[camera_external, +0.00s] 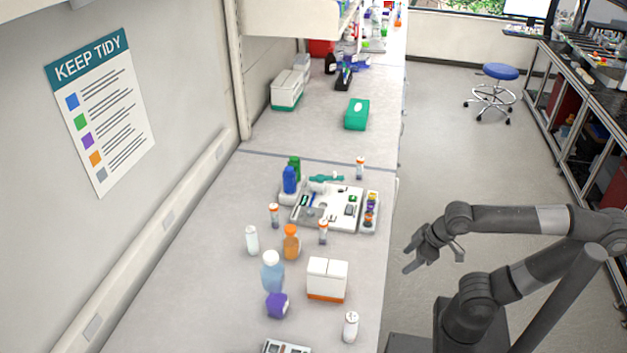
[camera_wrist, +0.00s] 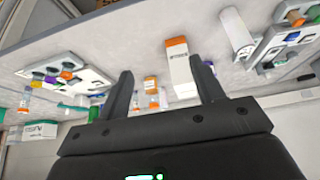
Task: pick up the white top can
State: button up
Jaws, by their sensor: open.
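Two small white cans with white tops stand on the bench in the external view. One white can (camera_external: 351,327) is at the near right, close to the bench edge. The other white can (camera_external: 252,240) is further left, beside an orange bottle. I cannot tell which one the task means. A white can (camera_wrist: 237,32) also shows large at the upper right of the wrist view. My gripper (camera_external: 436,262) is open and empty, off the right side of the bench and apart from both cans. Its two fingers (camera_wrist: 161,72) stand spread in the wrist view.
A white and orange box (camera_external: 327,279) stands near the nearest can. A blue bottle (camera_external: 272,272) and a purple-topped item (camera_external: 277,305) are left of it. A tray of small items (camera_external: 328,218) lies further back. The bench's near left is clear.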

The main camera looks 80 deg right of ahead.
notch_tip(320, 180, up, 5)
jog(key=w+a+f+n+g+h, duration=0.1)
jog(key=w+a+f+n+h, duration=0.25)
jog(key=n, duration=0.55)
jog(key=w+a+f+n+g+h, duration=0.1)
jog(key=w+a+n+h, duration=0.25)
jog(key=n+h, duration=0.35)
jog(key=a+r+n+t+h, duration=0.25)
jog(key=a+n+t, duration=0.75)
jog(key=a, duration=0.7)
jog(key=n, duration=0.1)
send_near(348, 313)
jog(key=shift+g, duration=0.4)
jog(key=x, duration=1)
